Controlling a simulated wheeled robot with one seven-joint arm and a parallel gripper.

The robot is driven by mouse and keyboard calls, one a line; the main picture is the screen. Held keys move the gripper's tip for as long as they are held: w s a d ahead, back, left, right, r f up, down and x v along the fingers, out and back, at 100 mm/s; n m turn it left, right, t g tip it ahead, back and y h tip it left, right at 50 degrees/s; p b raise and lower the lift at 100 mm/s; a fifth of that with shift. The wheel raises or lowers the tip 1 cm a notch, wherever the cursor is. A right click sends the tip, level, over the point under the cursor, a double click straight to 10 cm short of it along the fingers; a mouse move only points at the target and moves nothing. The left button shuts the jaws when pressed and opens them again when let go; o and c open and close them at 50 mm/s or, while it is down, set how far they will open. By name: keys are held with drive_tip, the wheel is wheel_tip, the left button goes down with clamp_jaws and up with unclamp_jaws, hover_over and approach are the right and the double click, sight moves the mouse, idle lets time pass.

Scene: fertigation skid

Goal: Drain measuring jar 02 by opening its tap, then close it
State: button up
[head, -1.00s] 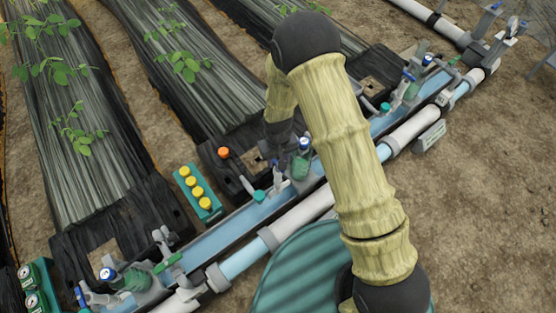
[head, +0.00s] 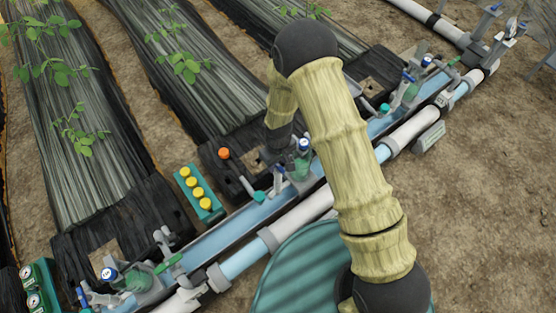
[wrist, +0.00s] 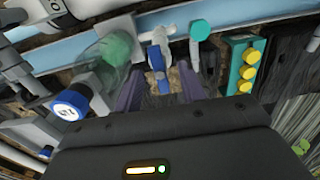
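The measuring jar (head: 302,168) is a clear cylinder with green in it and a blue-and-white cap; it stands on the blue channel, just right of my wrist in the head view. In the wrist view the jar (wrist: 108,50) lies left of my fingers, its marked cap (wrist: 70,108) towards me; I cannot read the number surely. The tap has a blue handle (wrist: 157,58) on a grey body. My gripper (wrist: 160,78) is open, its dark fingers on either side of the blue handle. I cannot tell whether they touch it. In the head view the fingers are not clear.
A teal block with yellow caps (head: 198,192) stands left of the tap, and a teal-capped grey pipe (wrist: 200,45) is close to my right finger. An orange knob (head: 224,154) is behind. Other jars stand lower left (head: 136,278) and upper right (head: 411,90).

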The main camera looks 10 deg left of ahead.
drive_tip(key=shift+f+b, duration=0.6)
drive_tip(key=shift+f, duration=0.85)
clamp_jaws()
